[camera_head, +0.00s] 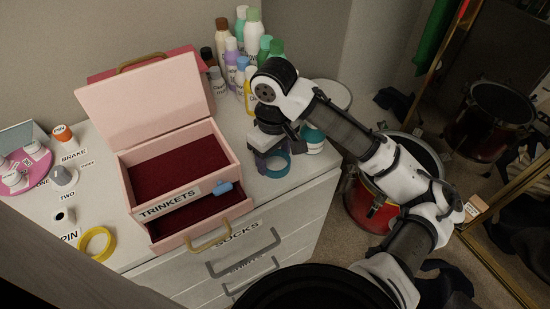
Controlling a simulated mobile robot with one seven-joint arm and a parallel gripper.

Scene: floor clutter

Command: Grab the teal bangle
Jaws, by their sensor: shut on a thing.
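The teal bangle (278,170) is at the right part of the white dresser top, near its front edge, right of the pink box. My gripper (272,153) is right above it, pointing down, with its fingers shut on the bangle's upper part. The bangle looks tilted up on edge. Whether it touches the dresser top I cannot tell. The fingertips are partly hidden by the gripper's own body.
The pink box (232,159) labelled TRINKETS has its lid up and its drawer out. A teal-and-white container (313,139) stands just right of the gripper; several bottles (236,53) stand behind. A yellow bangle (96,244) lies at the left.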

